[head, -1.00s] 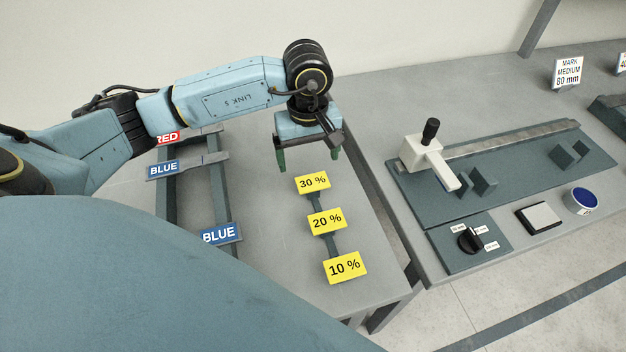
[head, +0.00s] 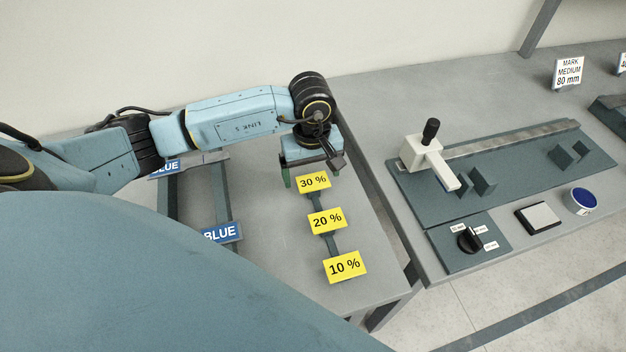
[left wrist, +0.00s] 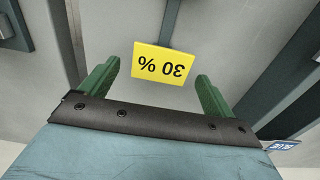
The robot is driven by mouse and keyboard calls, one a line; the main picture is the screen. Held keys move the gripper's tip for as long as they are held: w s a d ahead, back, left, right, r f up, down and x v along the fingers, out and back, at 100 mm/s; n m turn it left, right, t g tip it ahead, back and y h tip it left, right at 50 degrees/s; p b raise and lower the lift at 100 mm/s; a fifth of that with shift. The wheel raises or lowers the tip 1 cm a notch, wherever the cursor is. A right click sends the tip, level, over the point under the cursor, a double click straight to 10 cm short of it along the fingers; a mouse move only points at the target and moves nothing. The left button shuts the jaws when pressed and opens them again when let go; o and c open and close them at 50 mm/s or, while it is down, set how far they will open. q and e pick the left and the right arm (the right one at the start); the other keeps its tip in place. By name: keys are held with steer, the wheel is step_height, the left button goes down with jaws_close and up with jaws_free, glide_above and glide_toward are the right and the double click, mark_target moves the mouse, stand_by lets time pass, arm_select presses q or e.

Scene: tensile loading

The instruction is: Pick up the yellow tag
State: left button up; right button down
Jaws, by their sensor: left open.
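Three yellow tags stand in a row on the grey table: the 30 % tag (head: 313,182) at the back, the 20 % tag (head: 327,221) in the middle and the 10 % tag (head: 345,267) at the front. My left gripper (head: 310,178) is low, just behind the 30 % tag, which hides part of it. In the left wrist view the 30 % tag (left wrist: 163,64) shows upside down, ahead of and between the green fingers of my open left gripper (left wrist: 157,80). My right gripper is not in view.
A dark rack with blue tags (head: 222,233) stands left of the yellow tags. On the right bench are a slide gauge on a dark plate (head: 470,207), a knob panel (head: 453,256), a pad (head: 538,217) and a round blue tin (head: 580,200).

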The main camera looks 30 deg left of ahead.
arm_select(q)
steer(key=shift+f+b, duration=0.2)
steer(key=shift+b, duration=0.1)
stand_by(0.4)
steer(key=c, duration=1.1)
steer(key=shift+o, duration=0.2)
steer(key=shift+r, duration=0.1)
